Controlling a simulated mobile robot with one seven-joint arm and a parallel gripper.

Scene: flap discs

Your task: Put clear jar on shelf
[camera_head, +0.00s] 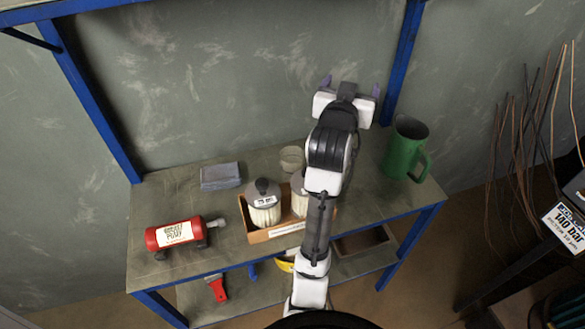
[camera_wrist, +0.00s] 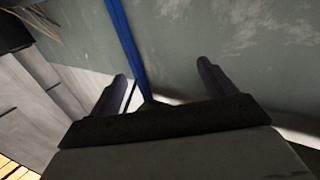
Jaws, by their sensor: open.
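A small clear jar (camera_head: 291,158) stands at the back of the workbench top in the camera_head view, left of my arm and behind a cardboard box. It looks empty. My gripper (camera_head: 350,84) is raised at the far end of my arm, above and to the right of the jar, apart from it. Its two fingers are spread with nothing between them, as the wrist view also shows (camera_wrist: 162,72). The jar is not in the wrist view. A blue-edged shelf (camera_head: 62,9) crosses the top left of the camera_head view; a lower shelf (camera_head: 255,288) lies under the bench top.
The cardboard box (camera_head: 275,234) holds lidded, labelled containers (camera_head: 264,208). My arm covers the middle right.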

